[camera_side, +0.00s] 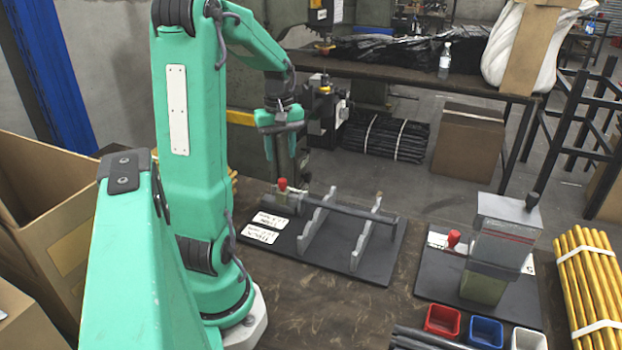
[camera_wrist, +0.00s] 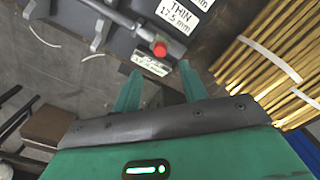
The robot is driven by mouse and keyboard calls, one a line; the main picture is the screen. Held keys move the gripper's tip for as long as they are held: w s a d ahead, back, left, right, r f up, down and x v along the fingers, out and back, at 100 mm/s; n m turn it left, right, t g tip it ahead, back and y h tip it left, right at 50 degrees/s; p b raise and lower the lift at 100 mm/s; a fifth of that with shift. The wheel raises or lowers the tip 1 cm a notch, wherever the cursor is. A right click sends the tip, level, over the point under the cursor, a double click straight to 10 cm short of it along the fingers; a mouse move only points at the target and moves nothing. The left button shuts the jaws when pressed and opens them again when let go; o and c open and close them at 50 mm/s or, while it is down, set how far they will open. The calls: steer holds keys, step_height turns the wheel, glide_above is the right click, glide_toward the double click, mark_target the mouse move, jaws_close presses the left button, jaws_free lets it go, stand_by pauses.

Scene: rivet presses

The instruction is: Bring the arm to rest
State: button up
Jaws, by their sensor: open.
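My arm is green, and my gripper (camera_side: 281,158) points down near the far left end of a dark rack board (camera_side: 378,262). Its two fingers are apart, with nothing visible between them. In the wrist view my gripper (camera_wrist: 158,68) also shows open fingers. A red knob (camera_side: 282,184) on the rack shows just below the fingers in the side view. In the wrist view the red knob (camera_wrist: 159,49) lies just beyond the fingertips, apart from them. A grey bar (camera_side: 345,209) lies across two notched grey supports (camera_side: 314,225). The exact height of my gripper above the rack is hard to tell.
White labels (camera_side: 260,234) lie on the rack's left. A grey press (camera_side: 505,235) with a red knob (camera_side: 453,238) stands at right on a dark plate. Red (camera_side: 442,320), blue (camera_side: 485,332) and white (camera_side: 528,339) bins sit in front. Yellow tubes (camera_side: 590,285) lie bundled at far right.

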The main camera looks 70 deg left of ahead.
steer(key=shift+w+d+r, duration=0.2)
steer(key=shift+w+d, duration=0.05)
steer(key=shift+d, duration=0.2)
steer(key=d+r+m+t, duration=0.2)
steer(key=d+m, duration=0.7)
steer(key=d, duration=0.5)
steer(key=d+r+m+t, duration=0.3)
steer(key=d+r+m, duration=0.2)
steer(key=d+m, duration=0.4)
steer(key=d, duration=0.5)
steer(key=shift+s+d+t, duration=0.15)
steer(key=shift+d+t, duration=0.1)
steer(key=shift+t, duration=0.05)
